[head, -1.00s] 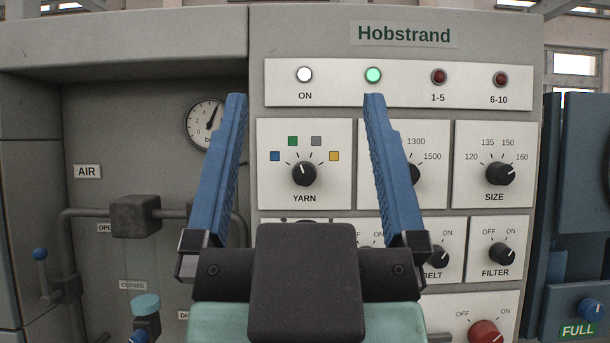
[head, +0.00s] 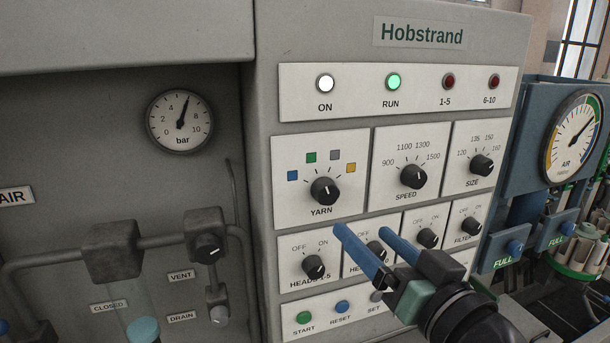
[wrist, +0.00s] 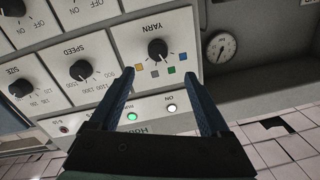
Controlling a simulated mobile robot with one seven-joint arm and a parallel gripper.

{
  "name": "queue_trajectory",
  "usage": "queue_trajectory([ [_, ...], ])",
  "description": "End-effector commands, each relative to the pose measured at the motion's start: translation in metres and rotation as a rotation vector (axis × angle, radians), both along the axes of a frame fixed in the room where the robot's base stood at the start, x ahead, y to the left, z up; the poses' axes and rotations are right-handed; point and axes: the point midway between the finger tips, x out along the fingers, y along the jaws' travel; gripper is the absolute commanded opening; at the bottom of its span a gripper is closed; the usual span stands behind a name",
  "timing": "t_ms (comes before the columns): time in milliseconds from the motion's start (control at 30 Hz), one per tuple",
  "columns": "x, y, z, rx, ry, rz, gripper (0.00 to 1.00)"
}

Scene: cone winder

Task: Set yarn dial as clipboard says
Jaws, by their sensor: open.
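The yarn dial (head: 324,190) is a black knob on a white plate, with blue, green, grey and yellow squares arced above it. Its white mark seems to point up and slightly left, toward the green square (head: 311,158); it is small. My gripper (head: 362,230) is open and empty, below and right of the dial in the head view, in front of the lower switches. In the wrist view the panel is upside down, and the yarn dial (wrist: 157,49) shows beyond the open fingertips (wrist: 158,74), apart from them. No clipboard is in view.
Speed (head: 413,176) and size (head: 481,165) dials sit right of the yarn plate. Heads, belt and filter switches are below, with start (head: 304,317) and reset (head: 342,307) buttons lower. Pipes and a valve (head: 207,248) stand left. The ON and RUN lamps are lit.

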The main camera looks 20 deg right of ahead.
Motion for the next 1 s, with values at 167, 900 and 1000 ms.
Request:
queue_trajectory([
  [167, 0.023, 0.003, 0.003, 0.002, 0.001, 0.003, 0.80],
  [900, 0.126, 0.012, 0.000, -0.002, -0.002, -0.001, 0.80],
  [1000, 0.127, 0.012, 0.000, -0.002, -0.002, -0.001, 0.80],
])
